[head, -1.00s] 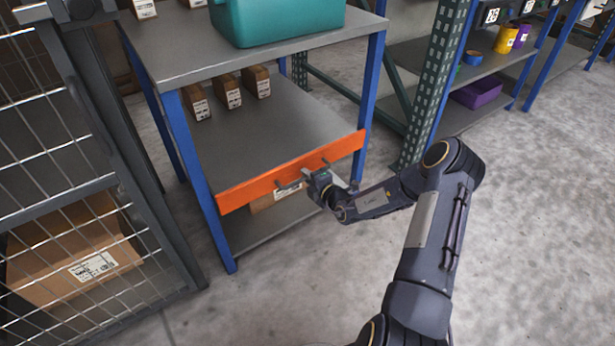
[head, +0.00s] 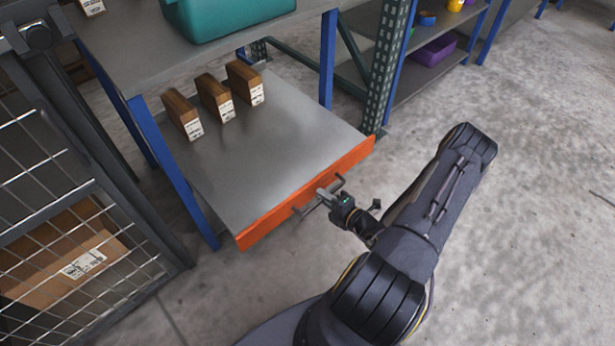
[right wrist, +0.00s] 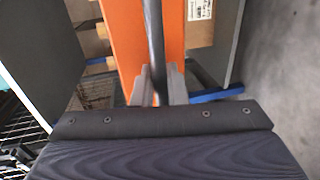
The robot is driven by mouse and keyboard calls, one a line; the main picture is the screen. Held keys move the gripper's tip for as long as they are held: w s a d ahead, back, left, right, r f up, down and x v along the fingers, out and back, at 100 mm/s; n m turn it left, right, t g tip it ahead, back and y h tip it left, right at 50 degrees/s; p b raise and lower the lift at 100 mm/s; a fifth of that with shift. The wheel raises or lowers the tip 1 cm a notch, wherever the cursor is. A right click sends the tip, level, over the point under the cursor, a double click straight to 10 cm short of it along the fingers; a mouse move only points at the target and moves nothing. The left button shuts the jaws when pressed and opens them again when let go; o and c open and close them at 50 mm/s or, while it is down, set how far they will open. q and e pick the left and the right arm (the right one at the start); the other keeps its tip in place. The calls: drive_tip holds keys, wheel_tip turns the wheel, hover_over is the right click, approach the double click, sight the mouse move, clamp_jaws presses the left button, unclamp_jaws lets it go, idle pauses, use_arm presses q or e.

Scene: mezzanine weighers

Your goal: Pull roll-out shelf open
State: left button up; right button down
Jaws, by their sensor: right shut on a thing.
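The roll-out shelf (head: 270,150) is a grey tray with an orange front panel (head: 290,200). In the head view it stands out well past the blue posts of the rack. A dark bar handle (head: 338,183) is fixed to the orange front. My right gripper (head: 326,197) is shut on this handle. In the right wrist view the handle (right wrist: 154,40) runs between the two grey fingers (right wrist: 157,85), with the orange panel (right wrist: 123,35) behind. My left gripper is not in view.
Several brown boxes (head: 215,98) stand on the shelf. A teal bin (head: 225,12) sits on the level above. A wire-mesh cage (head: 75,215) with a carton (head: 75,255) stands at the left. Bare concrete floor (head: 530,230) lies to the right.

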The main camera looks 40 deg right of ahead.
drive_tip(key=f+v, duration=0.1)
drive_tip(key=v, duration=0.7)
drive_tip(key=shift+s+f+p, duration=0.2)
drive_tip(key=shift+f+p, duration=0.1)
drive_tip(key=shift+p, duration=0.1)
drive_tip(key=c, duration=1.6)
unclamp_jaws()
drive_tip(key=shift+o, duration=0.2)
drive_tip(key=shift+d, duration=0.1)
drive_tip(key=p+v, duration=0.1)
drive_tip(key=v, duration=0.6)
drive_tip(key=shift+s, duration=0.35)
